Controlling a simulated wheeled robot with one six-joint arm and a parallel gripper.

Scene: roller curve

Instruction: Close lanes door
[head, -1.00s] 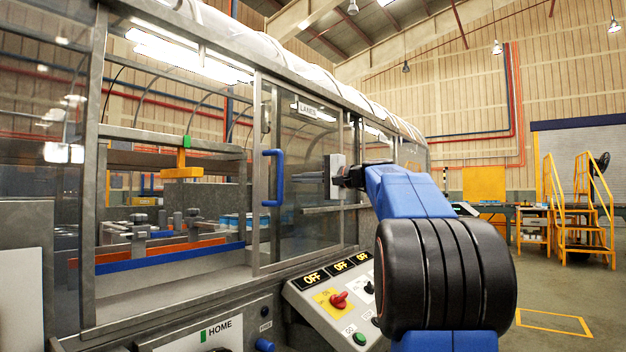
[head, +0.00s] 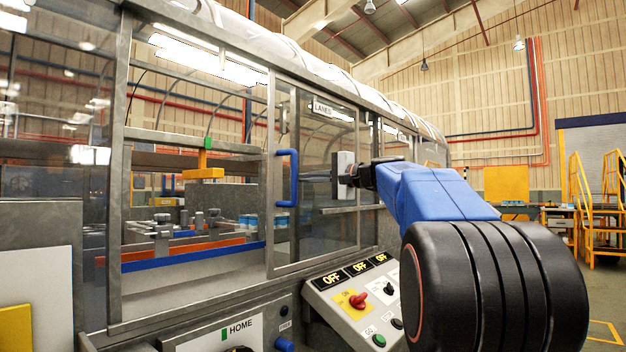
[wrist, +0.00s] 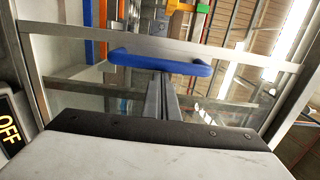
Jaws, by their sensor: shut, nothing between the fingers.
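The lanes door (head: 325,125) is a framed clear panel with a "LANES" label on the machine's front. Its vertical blue handle (head: 287,178) stands near its left edge. An opening (head: 190,235) left of the door shows the machine's inside, so the door stands open. My gripper (head: 306,176) is shut and empty, in front of the door just right of the handle. In the wrist view the fingertips (wrist: 160,76) meet the edge of the handle (wrist: 160,62) near its middle. They seem to touch it, but I cannot tell for sure.
A control panel (head: 350,300) with OFF displays, a red knob and buttons juts out below the door. A HOME panel (head: 225,336) is left of it. A metal post (head: 119,180) bounds the opening at left. Yellow steps (head: 598,200) stand far right on open floor.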

